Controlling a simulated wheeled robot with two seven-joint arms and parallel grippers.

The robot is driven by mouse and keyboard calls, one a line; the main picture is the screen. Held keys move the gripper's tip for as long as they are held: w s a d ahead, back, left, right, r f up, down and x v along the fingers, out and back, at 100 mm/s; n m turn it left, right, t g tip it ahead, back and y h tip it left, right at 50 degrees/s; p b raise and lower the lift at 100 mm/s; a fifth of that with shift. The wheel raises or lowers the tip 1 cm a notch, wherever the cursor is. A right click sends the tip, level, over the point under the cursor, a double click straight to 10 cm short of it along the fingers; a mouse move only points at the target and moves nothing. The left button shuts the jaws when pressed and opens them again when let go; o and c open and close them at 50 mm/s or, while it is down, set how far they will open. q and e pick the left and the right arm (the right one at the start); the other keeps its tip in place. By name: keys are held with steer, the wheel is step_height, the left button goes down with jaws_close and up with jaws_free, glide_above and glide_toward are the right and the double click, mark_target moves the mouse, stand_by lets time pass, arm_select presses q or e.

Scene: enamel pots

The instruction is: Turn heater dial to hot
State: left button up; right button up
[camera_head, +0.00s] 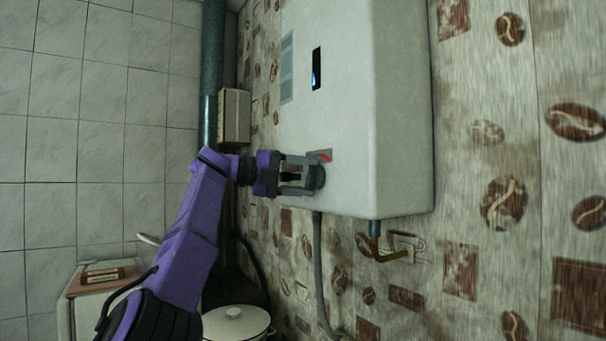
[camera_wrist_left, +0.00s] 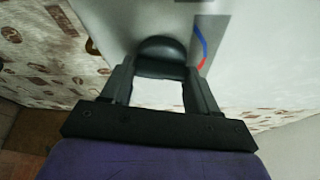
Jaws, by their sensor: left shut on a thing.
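The white heater (camera_head: 345,100) hangs on the wall in the head view, with its dark round dial (camera_head: 319,177) near its lower left edge. A red mark (camera_head: 326,157) shows beside the dial. My left gripper (camera_head: 304,175) is shut on the dial, with a finger on each side of it. The wrist view shows the dial (camera_wrist_left: 162,50) between the fingertips of the left gripper (camera_wrist_left: 160,72). A blue and red arc (camera_wrist_left: 201,47) lies to the right of the dial. The dial's pointer is not readable. My right gripper is not in view.
A small blue flame shows in the heater's dark window (camera_head: 316,68). A grey hose (camera_head: 319,260) and a brass tap (camera_head: 378,248) are under the heater. A white lidded pot (camera_head: 237,322) stands below my arm. A dark pipe (camera_head: 209,100) runs along the corner.

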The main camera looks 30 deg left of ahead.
arm_select(q)
steer(key=m+y, duration=0.1)
steer(key=m, duration=0.2)
steer(key=shift+m+g+y+p, duration=0.3)
steer(key=shift+p, duration=0.1)
steer(key=shift+d+m+y, duration=0.1)
steer(key=shift+m+y, duration=0.9)
steer(key=shift+m, duration=0.7)
steer(key=o, duration=1.1)
steer(key=shift+c, duration=0.2)
steer(key=v, duration=1)
steer(key=shift+s+r, duration=0.15)
steer(key=shift+s, duration=0.15)
